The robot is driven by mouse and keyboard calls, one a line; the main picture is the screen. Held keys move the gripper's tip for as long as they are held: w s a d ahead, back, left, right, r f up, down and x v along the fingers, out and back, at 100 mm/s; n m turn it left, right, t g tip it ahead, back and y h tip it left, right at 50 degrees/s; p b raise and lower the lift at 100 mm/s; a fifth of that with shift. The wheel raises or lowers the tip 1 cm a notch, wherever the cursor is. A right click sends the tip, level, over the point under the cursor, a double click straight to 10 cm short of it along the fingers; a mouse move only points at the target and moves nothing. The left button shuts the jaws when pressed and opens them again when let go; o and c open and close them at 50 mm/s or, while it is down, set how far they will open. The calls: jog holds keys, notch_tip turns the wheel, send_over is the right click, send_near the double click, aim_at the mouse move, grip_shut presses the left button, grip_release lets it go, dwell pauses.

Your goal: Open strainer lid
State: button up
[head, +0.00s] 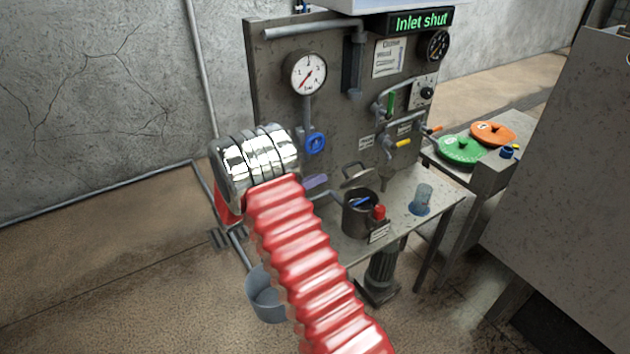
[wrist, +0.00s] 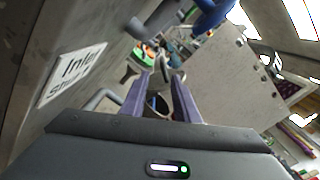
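The strainer (head: 359,218) is a dark grey pot on the metal bench in the head view. Its top is open, and a blue item shows inside. A grey lid (head: 357,176) appears tilted up at the pot's back edge. In the wrist view the dark pot (wrist: 157,107) shows between my fingers, with grey metal parts beyond it. My gripper (wrist: 161,80) has two purple fingers, spread apart with nothing clearly held. In the head view a purple piece at the bench's left, likely a finger, shows beside my red-sleeved arm; the rest of my gripper is hidden.
A panel (head: 275,85) with a gauge (head: 305,73), valve handles and a green "Inlet shut" display (head: 418,21) stands behind the bench. A red knob (head: 379,212) and a bluish glass (head: 422,198) are right of the pot. Green (head: 460,150) and orange discs (head: 492,134) lie farther right.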

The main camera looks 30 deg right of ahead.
jog(key=shift+r, duration=0.15)
jog(key=c, duration=0.3)
jog(key=shift+s+r+m, duration=0.25)
jog(key=shift+m, duration=0.05)
jog(key=shift+c, duration=0.7)
jog(key=s+r+m+y, duration=0.1)
jog(key=s+m, duration=0.1)
jog(key=s+r+m+g+y, duration=0.1)
jog(key=s+r+m, duration=0.1)
jog(key=s, duration=0.1)
jog(key=s+a+r+m+g+y, duration=0.1)
jog(key=s+r, duration=0.1)
jog(key=shift+s+a+r+m+y, duration=0.15)
jog(key=shift+r+m+y, duration=0.1)
jog(key=shift+m+y, duration=0.15)
grip_shut()
jog(key=s+a+r+m+t+y, duration=0.3)
jog(key=s+a+r+m+y, duration=0.1)
jog(key=s+a+m+y, duration=0.3)
jog(key=s+a+r+m+t+y, duration=0.4)
jog(key=s+a+m+y, duration=0.3)
jog(key=s+a+m, duration=0.4)
jog(key=s+a, duration=0.4)
jog(key=a, duration=0.1)
jog(key=shift+r+m+t, duration=0.25)
jog(key=shift+m+t, duration=0.05)
jog(key=shift+s+a, duration=0.1)
